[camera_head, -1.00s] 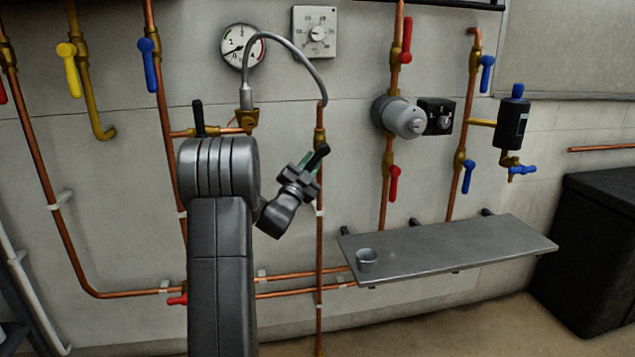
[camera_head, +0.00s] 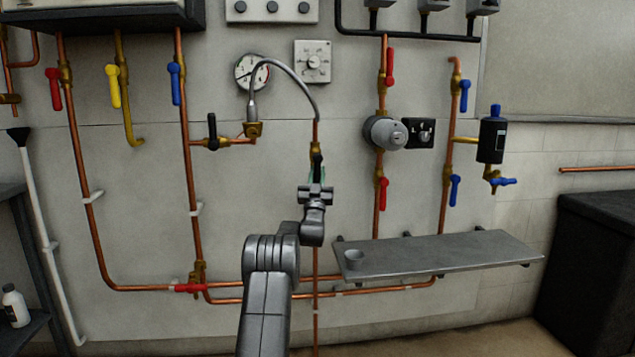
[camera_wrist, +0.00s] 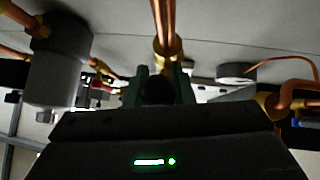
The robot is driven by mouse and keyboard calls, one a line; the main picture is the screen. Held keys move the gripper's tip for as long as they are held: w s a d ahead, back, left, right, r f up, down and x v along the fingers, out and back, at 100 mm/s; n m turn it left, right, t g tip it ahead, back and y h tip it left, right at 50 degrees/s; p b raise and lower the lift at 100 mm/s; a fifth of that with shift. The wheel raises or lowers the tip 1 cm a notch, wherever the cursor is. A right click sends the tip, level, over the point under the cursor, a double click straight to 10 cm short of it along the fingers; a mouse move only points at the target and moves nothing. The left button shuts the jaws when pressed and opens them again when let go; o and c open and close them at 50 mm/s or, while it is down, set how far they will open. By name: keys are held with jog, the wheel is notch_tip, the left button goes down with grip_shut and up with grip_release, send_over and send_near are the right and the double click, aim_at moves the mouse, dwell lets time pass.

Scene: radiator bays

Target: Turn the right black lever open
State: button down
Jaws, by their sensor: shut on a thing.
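The right black lever (camera_head: 317,160) is on a brass valve (camera_head: 316,140) in the vertical copper pipe below the grey hose. It looks upright, in line with the pipe. My gripper (camera_head: 316,175) is shut on this lever, its green fingertips on either side. In the wrist view the lever's dark end (camera_wrist: 158,90) sits between the green fingers, with the brass fitting (camera_wrist: 168,48) behind. My gripper hides the lower part of the lever in the head view. A left black lever (camera_head: 212,130) stands upright on a horizontal pipe, apart from my gripper.
A round gauge (camera_head: 250,72) and a white dial box (camera_head: 313,62) are above. A grey cylinder (camera_head: 380,132) is on the pipe to the right.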

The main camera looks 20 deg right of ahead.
jog(key=shift+d+n+t+y, duration=0.15)
jog(key=shift+n+t+y, duration=0.15)
jog(key=shift+n+y, duration=0.35)
jog(key=c, duration=1.3)
grip_release()
jog(key=shift+o, duration=0.2)
jog(key=p+v, duration=0.1)
jog(key=v, duration=1.3)
jog(key=shift+p, duration=0.35)
jog(key=shift+w+d, duration=0.1)
jog(key=shift+w, duration=0.05)
jog(key=b+x, duration=0.2)
jog(key=x, duration=1.1)
jog(key=shift+w+r, duration=0.2)
jog(key=shift+r, duration=0.15)
